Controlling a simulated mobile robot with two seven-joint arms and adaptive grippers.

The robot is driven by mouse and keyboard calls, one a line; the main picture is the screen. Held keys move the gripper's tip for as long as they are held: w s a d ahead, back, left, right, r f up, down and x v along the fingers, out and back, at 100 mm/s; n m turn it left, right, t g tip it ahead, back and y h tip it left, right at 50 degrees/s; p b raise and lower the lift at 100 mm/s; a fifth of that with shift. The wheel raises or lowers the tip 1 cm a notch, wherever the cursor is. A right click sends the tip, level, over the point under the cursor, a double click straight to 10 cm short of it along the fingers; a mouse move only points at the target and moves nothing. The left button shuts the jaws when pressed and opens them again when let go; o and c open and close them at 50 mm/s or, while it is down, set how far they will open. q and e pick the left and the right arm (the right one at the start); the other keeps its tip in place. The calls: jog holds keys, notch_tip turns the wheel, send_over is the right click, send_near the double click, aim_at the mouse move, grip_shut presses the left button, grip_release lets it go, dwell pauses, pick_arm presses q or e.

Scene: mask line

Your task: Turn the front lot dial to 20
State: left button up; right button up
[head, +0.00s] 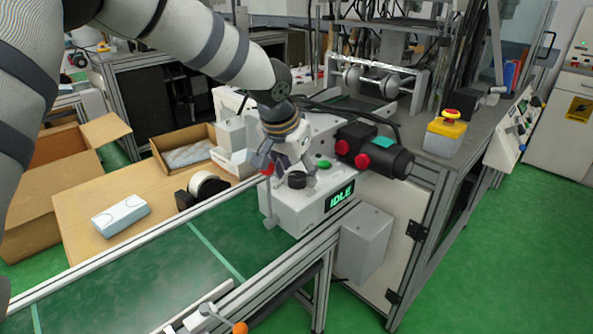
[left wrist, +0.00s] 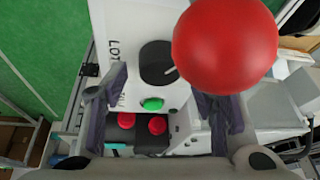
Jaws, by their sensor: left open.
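The front lot dial is a black round knob (head: 297,180) on top of the white machine box (head: 292,212) with a lit "IDLE" display. My left gripper (head: 284,166) is open and empty, pointing down just above the box. In the left wrist view its fingers (left wrist: 158,88) stand apart, with the dial slightly beyond the tips. Whether they touch it cannot be told.
A lever with a red ball (left wrist: 226,45) stands close to the dial and partly covers the wrist view. A green button (left wrist: 153,104) and red buttons (left wrist: 158,125) are near the fingers. The green conveyor (head: 160,270) in front is largely clear.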

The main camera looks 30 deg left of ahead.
pick_arm(q)
jog(key=shift+w+f, duration=0.1)
jog(key=c, duration=1.2)
jog(key=shift+o, duration=0.2)
